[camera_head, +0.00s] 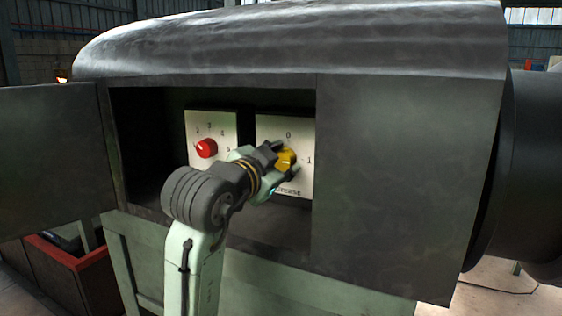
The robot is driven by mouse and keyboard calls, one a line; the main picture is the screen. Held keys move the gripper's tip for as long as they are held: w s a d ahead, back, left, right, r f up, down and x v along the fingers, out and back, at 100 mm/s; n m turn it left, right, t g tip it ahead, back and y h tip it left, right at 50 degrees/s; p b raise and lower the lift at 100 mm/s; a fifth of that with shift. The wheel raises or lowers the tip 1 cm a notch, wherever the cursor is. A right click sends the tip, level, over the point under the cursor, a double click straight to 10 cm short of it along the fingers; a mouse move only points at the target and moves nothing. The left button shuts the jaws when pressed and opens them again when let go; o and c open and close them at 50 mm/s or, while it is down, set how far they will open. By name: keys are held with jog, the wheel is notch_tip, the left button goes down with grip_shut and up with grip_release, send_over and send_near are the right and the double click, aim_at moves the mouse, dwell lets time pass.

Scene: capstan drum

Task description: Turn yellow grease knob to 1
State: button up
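The yellow grease knob (287,158) sits on a white panel (303,130) marked 0 at the top, 1 at the right and GREASE at the bottom. My gripper (285,160) is at the knob, with one finger above and left of it and the other below and right. The fingers look spread around the knob; whether they touch it is not clear. The gripper hides the left side of the panel and part of the knob, so the knob's setting cannot be read for certain.
A red knob (206,148) on a second white panel (195,125) with several numbers is to the left. Both panels are inside a dark cabinet recess. Its door (50,160) stands open at left, and a solid dark wall (400,170) bounds it at right.

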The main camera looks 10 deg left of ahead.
jog(key=o, duration=0.3)
jog(key=v, duration=1.2)
